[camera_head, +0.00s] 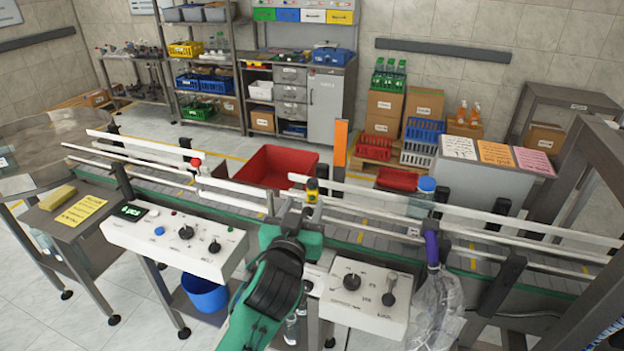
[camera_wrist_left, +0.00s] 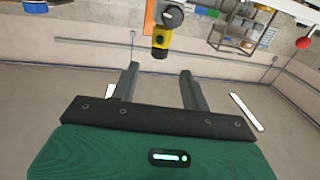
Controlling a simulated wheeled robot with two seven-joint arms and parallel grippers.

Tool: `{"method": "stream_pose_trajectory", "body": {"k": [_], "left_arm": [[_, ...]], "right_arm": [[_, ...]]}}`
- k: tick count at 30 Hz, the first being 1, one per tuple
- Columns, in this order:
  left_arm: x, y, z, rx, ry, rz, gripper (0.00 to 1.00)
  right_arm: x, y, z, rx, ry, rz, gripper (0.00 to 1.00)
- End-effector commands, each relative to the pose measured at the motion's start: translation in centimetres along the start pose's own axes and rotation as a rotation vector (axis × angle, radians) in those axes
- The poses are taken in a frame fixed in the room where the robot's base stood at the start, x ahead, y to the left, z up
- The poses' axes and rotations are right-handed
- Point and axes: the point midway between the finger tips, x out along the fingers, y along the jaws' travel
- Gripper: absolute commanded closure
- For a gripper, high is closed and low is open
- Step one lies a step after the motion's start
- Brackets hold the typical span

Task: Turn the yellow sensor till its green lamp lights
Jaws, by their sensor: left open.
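The yellow sensor (camera_head: 312,191) is a small block with a dark top, mounted at the conveyor's near guide rail; I cannot tell from here whether a lamp on it is lit. In the left wrist view the sensor (camera_wrist_left: 161,42) hangs below a dark round part, just beyond the fingertips and lined up with the gap between them. My left gripper (camera_wrist_left: 160,70) is open and empty, its two grey fingers apart and not visibly touching the sensor. In the head view the left gripper (camera_head: 296,210) is just below the sensor. My right gripper is not in view.
An orange upright plate (camera_head: 341,143) stands behind the sensor. White guide rails (camera_head: 230,184) run along the conveyor. A white control panel (camera_head: 178,238) is left of my arm, another with knobs (camera_head: 365,296) right. A red-tipped knob (camera_head: 196,163) and a blue-capped container (camera_head: 424,196) stand along the line.

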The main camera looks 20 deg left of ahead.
Motion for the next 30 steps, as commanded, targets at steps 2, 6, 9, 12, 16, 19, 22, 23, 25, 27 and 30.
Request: {"method": "stream_pose_trajectory", "body": {"k": [2,6,9,12,16,19,22,23,25,27,30], "left_arm": [[1.8,-0.1,-0.4,0.004,-0.001,-0.001,0.54],[4.6,-0.1,-0.4,0.004,-0.001,-0.001,0.54],[6.3,-0.1,-0.3,0.003,-0.002,-0.001,0.54],[7.6,0.0,-0.2,0.003,-0.002,0.000,0.54],[8.7,0.0,-0.1,0.003,-0.002,0.000,0.54],[9.1,0.0,0.0,0.002,-0.002,0.000,0.54],[9.3,0.0,0.1,0.001,-0.002,0.000,0.54],[9.3,0.0,0.1,0.001,-0.002,0.001,0.54],[9.3,0.0,0.1,0.001,-0.002,0.000,0.54],[9.3,0.0,0.1,0.001,-0.002,0.000,0.54],[9.3,0.0,0.1,0.001,-0.002,0.000,0.69]], "right_arm": [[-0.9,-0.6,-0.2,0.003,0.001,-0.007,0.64],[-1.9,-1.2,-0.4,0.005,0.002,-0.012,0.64],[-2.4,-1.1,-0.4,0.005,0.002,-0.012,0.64],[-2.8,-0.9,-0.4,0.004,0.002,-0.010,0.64],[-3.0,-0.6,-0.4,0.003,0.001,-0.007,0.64],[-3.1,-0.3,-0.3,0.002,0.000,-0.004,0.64],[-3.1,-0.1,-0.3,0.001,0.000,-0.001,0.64],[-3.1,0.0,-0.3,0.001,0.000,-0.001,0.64],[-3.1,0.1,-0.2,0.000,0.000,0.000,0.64],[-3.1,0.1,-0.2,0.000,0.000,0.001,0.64],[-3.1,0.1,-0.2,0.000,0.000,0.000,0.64]]}}
